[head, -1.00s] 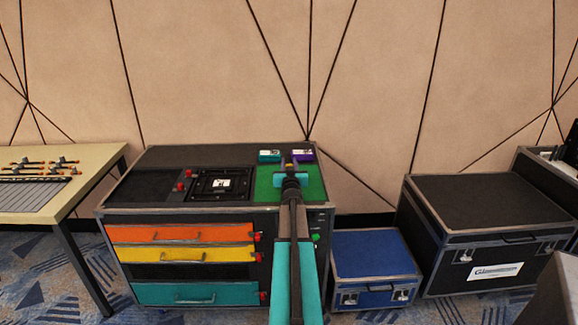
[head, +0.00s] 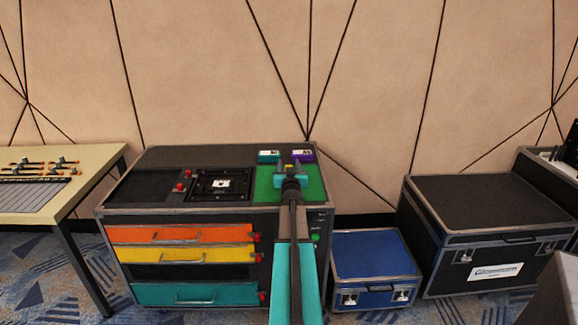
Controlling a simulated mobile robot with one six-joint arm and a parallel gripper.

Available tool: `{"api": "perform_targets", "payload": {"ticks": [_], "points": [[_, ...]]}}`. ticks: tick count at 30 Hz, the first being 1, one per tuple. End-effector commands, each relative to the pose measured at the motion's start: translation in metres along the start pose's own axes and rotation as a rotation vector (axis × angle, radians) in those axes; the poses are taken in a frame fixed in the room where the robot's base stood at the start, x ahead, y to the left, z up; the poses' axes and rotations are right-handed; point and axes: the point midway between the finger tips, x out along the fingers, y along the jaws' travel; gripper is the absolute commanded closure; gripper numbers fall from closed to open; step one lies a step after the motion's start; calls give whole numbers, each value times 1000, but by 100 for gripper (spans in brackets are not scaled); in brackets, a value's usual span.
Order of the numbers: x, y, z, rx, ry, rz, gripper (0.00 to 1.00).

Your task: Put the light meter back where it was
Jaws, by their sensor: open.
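My gripper (head: 290,168) is open over the green mat (head: 264,185) on top of the black equipment case. A small yellow thing shows between or just behind its fingers; I cannot tell whether it is touched. A small teal device (head: 269,156) and a small purple device (head: 302,155), each with a pale face, stand side by side at the back edge of the mat, beyond my gripper. I cannot tell which thing is the light meter. My arm hides the front middle of the mat.
The case (head: 207,219) has orange, yellow and teal drawers, all shut. A black panel with a white label (head: 222,184) lies left of the mat. A table with tools (head: 42,185) stands at left. A blue case (head: 373,263) and a larger black case (head: 490,207) stand at right.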

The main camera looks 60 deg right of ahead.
Motion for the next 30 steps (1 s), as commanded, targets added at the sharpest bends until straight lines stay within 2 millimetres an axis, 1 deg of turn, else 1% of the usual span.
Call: {"api": "perform_targets", "payload": {"ticks": [3,8,30], "points": [[-1,0,-3,0,0,0,53],[-11,0,-2,0,0,0,53],[-76,0,-2,0,0,0,53]]}}
